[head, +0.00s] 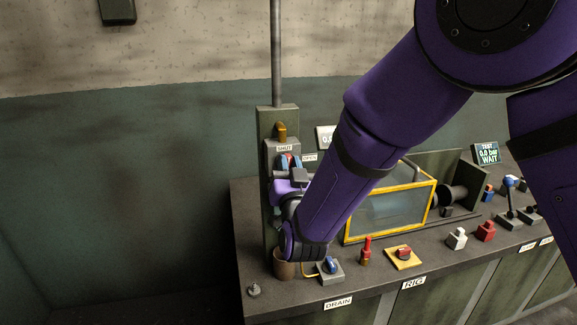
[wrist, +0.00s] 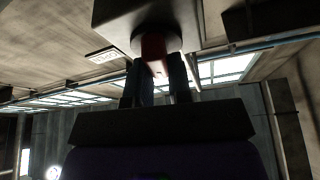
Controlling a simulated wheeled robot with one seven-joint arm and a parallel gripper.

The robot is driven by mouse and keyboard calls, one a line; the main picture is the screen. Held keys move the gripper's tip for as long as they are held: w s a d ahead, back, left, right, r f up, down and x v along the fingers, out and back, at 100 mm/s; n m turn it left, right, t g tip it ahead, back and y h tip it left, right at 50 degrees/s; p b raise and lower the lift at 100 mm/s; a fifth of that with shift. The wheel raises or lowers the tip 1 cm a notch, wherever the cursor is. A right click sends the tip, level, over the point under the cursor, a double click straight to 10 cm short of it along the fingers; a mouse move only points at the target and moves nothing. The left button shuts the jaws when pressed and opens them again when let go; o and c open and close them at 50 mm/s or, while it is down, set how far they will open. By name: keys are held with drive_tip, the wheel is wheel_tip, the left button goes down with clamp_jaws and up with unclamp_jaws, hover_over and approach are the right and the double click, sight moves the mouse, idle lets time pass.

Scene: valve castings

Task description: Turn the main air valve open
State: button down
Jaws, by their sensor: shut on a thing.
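The main air valve (head: 282,146) is a grey block on an upright green post at the bench's left end, with a brass-coloured fitting above it. Its red handle (wrist: 153,46) shows in the wrist view, sticking out of a round dark hub. In the wrist view the two dark fingers of my gripper (wrist: 154,78) are shut on the red handle, one on each side. In the head view the handle is mostly hidden by my fingers. A small label, seemingly OPEN (head: 310,157), is right of the valve.
A yellow-framed clear box (head: 390,205) stands close right of my forearm. A brown cup (head: 284,270), a blue-knobbed drain valve (head: 330,267) and a red-knobbed yellow plate (head: 403,257) are along the bench front.

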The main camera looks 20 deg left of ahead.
drive_tip(key=m+h, duration=0.1)
drive_tip(key=m, duration=0.1)
drive_tip(key=m+h, duration=0.1)
drive_tip(key=m, duration=0.2)
drive_tip(key=shift+w+d+f+h, duration=0.1)
drive_tip(key=shift+h, duration=0.3)
drive_tip(key=m+h, duration=0.1)
drive_tip(key=m, duration=0.2)
drive_tip(key=m+h, duration=0.1)
drive_tip(key=m, duration=0.2)
drive_tip(key=shift+h, duration=0.4)
drive_tip(key=shift+d+f+m+g+h, duration=0.15)
drive_tip(key=shift+m+g+h, duration=0.35)
drive_tip(key=shift+m, duration=1.45)
drive_tip(key=shift+a+f+m+g+h, duration=0.1)
drive_tip(key=shift+m+g+h, duration=0.4)
drive_tip(key=shift+m, duration=1.45)
drive_tip(key=c, duration=1)
unclamp_jaws()
drive_tip(key=shift+c, duration=0.2)
